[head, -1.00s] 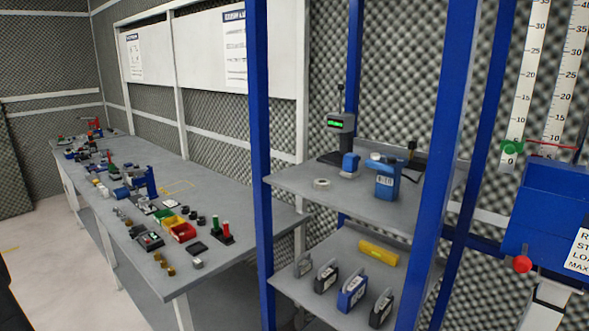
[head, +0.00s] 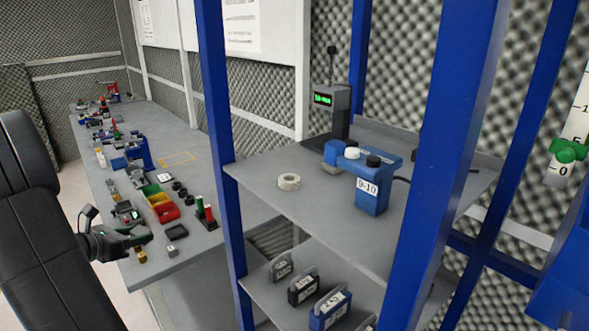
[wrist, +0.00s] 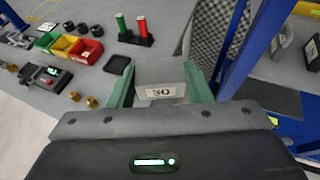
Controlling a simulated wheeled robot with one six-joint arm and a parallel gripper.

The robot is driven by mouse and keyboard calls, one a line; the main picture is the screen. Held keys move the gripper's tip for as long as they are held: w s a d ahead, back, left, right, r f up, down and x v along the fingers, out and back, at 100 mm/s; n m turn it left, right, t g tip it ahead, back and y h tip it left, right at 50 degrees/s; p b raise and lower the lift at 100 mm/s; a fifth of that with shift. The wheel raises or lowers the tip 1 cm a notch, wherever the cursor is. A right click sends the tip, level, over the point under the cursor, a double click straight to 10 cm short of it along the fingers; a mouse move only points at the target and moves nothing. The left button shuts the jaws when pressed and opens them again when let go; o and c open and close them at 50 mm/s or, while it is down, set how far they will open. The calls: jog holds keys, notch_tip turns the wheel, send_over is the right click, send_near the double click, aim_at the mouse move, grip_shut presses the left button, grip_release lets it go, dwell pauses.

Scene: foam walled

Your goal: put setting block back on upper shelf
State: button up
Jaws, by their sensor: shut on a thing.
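My gripper (wrist: 158,92) is shut on a grey setting block (wrist: 159,75) with a white label reading "30", between green fingers in the wrist view. In the head view my gripper (head: 140,238) is at the left, in front of the workbench's near end; the block is not distinguishable there. The upper shelf (head: 320,218) is on the blue-posted rack, to the right of my gripper. It carries a white ring (head: 289,181), a blue unit (head: 372,190) marked 9-10 and a stand with a green display (head: 332,98).
The lower shelf (head: 262,290) holds several labelled dark and blue blocks. Blue posts (head: 218,130) frame the rack and could obstruct. The workbench (head: 200,255) carries red and green bins, a black tray (head: 176,232) and small parts. The upper shelf's front-left area is bare.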

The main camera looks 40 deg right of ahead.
jog(key=s+d+r+m+g, duration=0.1)
jog(key=s+d+r, duration=0.15)
jog(key=r, duration=0.35)
jog(key=s+d+r+m+g+h+b, duration=0.1)
jog(key=s+r, duration=0.2)
jog(key=r, duration=0.2)
jog(key=s+d+r+m+g, duration=0.1)
jog(key=s+d+r, duration=0.15)
jog(key=r, duration=0.35)
jog(key=s+d+r+m+g+b, duration=0.1)
jog(key=s+d+r, duration=0.1)
jog(key=s+r, duration=0.3)
jog(key=s+d+r+m+g, duration=0.1)
jog(key=s+d+r, duration=0.15)
jog(key=s, duration=0.55)
jog(key=p, duration=0.2)
send_over(263, 169)
jog(key=shift+s+a+r+h, duration=0.1)
jog(key=shift+a+r+h, duration=0.1)
jog(key=shift+r+h, duration=0.2)
jog(key=shift+d+f, duration=0.15)
jog(key=shift+f, duration=0.75)
jog(key=shift+d+f, duration=0.1)
jog(key=shift+f, duration=0.75)
jog(key=shift+f, duration=0.15)
jog(key=o, duration=1.3)
jog(key=shift+c, duration=0.2)
